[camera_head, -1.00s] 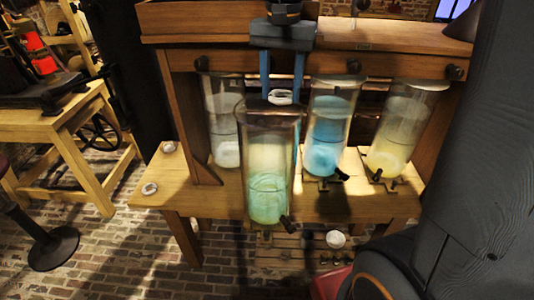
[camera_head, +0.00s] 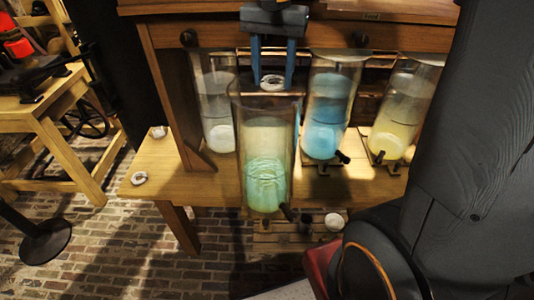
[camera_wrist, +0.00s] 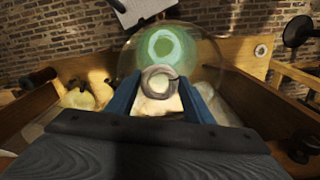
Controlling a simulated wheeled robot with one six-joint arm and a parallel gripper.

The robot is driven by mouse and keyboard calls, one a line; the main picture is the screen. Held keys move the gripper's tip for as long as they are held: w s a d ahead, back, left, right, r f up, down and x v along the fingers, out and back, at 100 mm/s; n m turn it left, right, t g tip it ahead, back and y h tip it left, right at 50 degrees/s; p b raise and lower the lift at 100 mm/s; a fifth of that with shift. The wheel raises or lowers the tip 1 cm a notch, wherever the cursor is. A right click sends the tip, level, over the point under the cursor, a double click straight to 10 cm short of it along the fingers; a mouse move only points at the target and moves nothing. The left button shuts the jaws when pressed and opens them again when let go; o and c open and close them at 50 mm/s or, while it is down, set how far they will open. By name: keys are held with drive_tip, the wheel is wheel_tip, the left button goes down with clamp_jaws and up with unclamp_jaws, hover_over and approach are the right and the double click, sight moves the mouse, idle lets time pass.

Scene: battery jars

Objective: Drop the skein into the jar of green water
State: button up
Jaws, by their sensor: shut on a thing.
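My gripper (camera_head: 272,72) points down with its two blue fingers shut on a small pale ring-shaped skein (camera_head: 271,82). The skein also shows between the fingertips in the wrist view (camera_wrist: 160,80). The jar of green water (camera_head: 266,150) is a tall clear cylinder in front, with green liquid in its lower part and a dark tap low on its right. In the head view the skein overlaps the far part of the jar's rim. In the wrist view the jar's round mouth and green water (camera_wrist: 185,52) lie just beyond the skein, which overlaps the mouth's lower part.
Behind stand a jar of whitish liquid (camera_head: 217,130), a jar of blue liquid (camera_head: 325,135) and a jar of yellowish liquid (camera_head: 391,140). A wooden beam (camera_head: 340,32) crosses above them. Small white items (camera_head: 139,178) lie on the bench's left end (camera_head: 180,180).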

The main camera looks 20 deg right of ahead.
drive_tip(key=shift+f, duration=0.35)
drive_tip(key=o, duration=1.1)
drive_tip(key=shift+r, duration=0.15)
wheel_tip(320, 180, up, 8)
drive_tip(key=b, duration=0.2)
drive_tip(key=shift+f, duration=0.2)
